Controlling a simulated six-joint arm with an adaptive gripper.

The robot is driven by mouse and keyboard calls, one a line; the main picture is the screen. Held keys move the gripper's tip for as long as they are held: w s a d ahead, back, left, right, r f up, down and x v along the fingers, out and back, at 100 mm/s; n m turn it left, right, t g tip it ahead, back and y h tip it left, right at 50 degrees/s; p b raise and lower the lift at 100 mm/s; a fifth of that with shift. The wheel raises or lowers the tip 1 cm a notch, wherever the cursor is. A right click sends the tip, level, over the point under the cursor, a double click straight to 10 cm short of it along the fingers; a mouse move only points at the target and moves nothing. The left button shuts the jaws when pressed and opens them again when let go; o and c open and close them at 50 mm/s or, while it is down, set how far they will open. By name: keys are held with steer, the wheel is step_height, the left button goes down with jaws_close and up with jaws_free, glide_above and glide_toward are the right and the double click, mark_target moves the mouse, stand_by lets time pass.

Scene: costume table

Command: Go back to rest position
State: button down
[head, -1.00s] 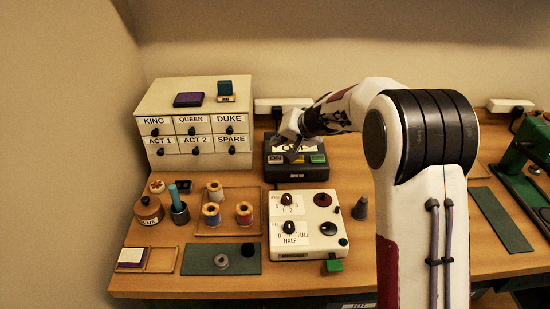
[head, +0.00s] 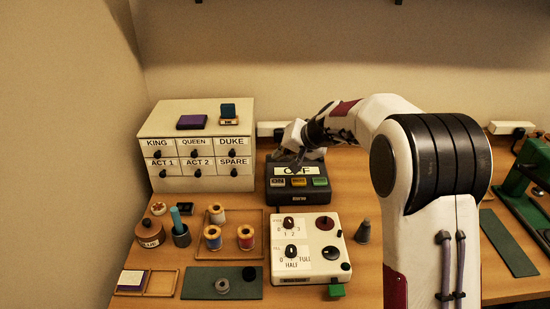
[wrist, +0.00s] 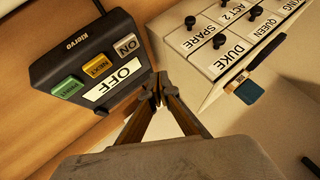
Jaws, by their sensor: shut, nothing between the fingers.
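My gripper (head: 299,160) is shut and empty. It hangs in front of the wall, just above and behind the black control box (head: 297,198). In the wrist view its fingertips (wrist: 158,88) meet beside the box's white OFF label. The box (wrist: 120,28) has a white ON button (wrist: 127,46), a yellow NEXT button (wrist: 97,65) and a green button (wrist: 67,88). The fingers look apart from the box, though the exact gap is hard to tell. My arm reaches in from the right of the head view.
A labelled drawer cabinet (head: 197,125) stands left of the gripper. A green machine (head: 520,185) stands far right.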

steer(key=s+f+g, duration=0.1)
steer(key=s, duration=0.2)
steer(key=s+f+g, duration=0.1)
steer(key=s+f, duration=0.1)
steer(key=s, duration=0.2)
steer(key=s+d+f+g, duration=0.1)
steer(key=s, duration=0.2)
steer(key=shift+s+d+f+h, duration=0.1)
steer(key=shift+s+f+h, duration=0.1)
steer(key=shift+f+h, duration=0.2)
steer(key=s+d+r+h, duration=0.1)
steer(key=s+d+r, duration=0.2)
steer(key=s, duration=0.9)
steer(key=s+d+r+n+h, duration=0.1)
steer(key=s+d+r, duration=0.3)
steer(key=s, duration=0.9)
steer(key=s+d+r+t+h, duration=0.1)
steer(key=s+d, duration=0.4)
steer(key=s, duration=0.8)
steer(key=shift+r+n+h, duration=0.4)
steer(key=shift+r+h, duration=0.4)
steer(key=shift+r, duration=0.4)
